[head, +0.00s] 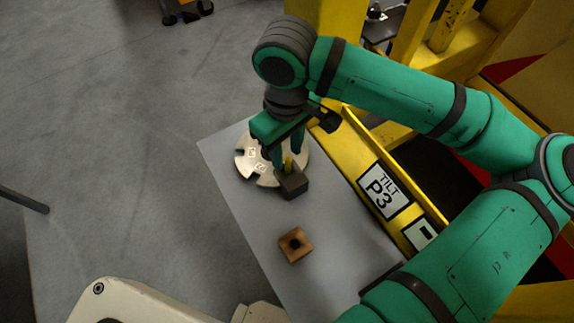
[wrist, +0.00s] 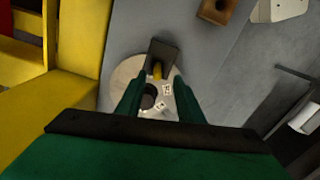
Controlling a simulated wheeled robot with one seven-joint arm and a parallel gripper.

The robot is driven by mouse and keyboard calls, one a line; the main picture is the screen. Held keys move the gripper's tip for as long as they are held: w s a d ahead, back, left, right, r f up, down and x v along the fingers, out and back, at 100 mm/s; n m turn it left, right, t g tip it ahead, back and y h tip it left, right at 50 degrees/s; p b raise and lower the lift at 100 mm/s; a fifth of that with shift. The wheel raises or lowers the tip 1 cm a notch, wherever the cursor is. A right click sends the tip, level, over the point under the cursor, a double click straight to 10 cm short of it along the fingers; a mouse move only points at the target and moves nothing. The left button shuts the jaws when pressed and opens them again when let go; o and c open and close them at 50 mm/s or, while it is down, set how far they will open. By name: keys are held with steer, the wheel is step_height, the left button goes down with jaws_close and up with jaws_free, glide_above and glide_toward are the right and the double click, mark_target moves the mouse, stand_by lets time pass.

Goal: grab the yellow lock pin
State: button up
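The yellow lock pin (head: 289,163) stands upright in a dark block (head: 294,187) on the grey table. In the wrist view the pin (wrist: 157,70) shows in front of the dark block (wrist: 166,50), in line with the gap between my fingers. My gripper (head: 288,158) points down at the pin with its two green fingers apart, one on each side of it in the picture. In the wrist view my gripper (wrist: 157,82) is open and nothing is clamped. I cannot tell whether the fingertips are level with the pin or above it.
A pale slotted disc (head: 246,166) lies beside the dark block, partly under my gripper. A brown block with a hole (head: 296,246) sits nearer on the table (head: 335,275). A yellow rail with a "TILT P3" label (head: 384,191) borders the table's right side. Open floor lies left.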

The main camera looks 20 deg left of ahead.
mark_target(289, 158)
steer(key=shift+s+d+f, duration=0.1)
steer(key=shift+d+f, duration=0.1)
steer(key=shift+f, duration=0.3)
steer(key=f, duration=0.5)
steer(key=shift+w+a, duration=0.1)
steer(key=shift+w, duration=0.15)
steer(key=shift+w+r, duration=0.1)
steer(key=shift+w, duration=0.05)
jaws_close()
